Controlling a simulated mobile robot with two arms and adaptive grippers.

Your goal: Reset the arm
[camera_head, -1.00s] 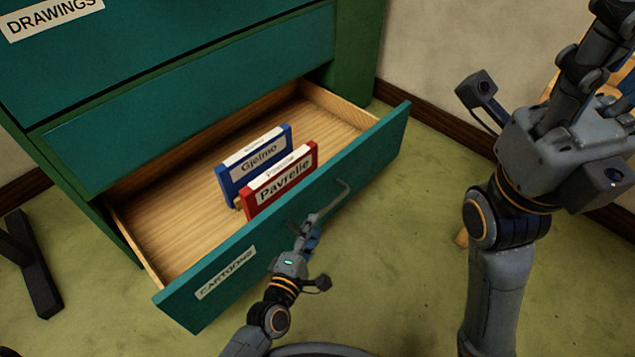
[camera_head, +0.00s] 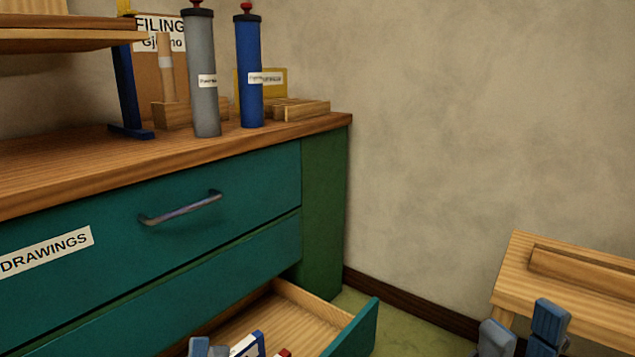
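My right gripper (camera_head: 522,332) shows at the bottom right edge, in front of the wooden bench. Its two blue-grey fingers stand apart with nothing seen between them; the rest of the arm is below the picture. Only a small grey-blue tip of what looks like my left gripper (camera_head: 205,347) shows at the bottom edge, over the open lower drawer (camera_head: 308,312). Its fingers are mostly cut off.
The teal cabinet's upper drawer, labelled DRAWINGS (camera_head: 45,250), is shut. Grey (camera_head: 203,90) and blue (camera_head: 249,100) tubes stand on the wooden cabinet top near a FILING board (camera_head: 145,75). A wooden bench (camera_head: 570,285) stands right. Wall space between is clear.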

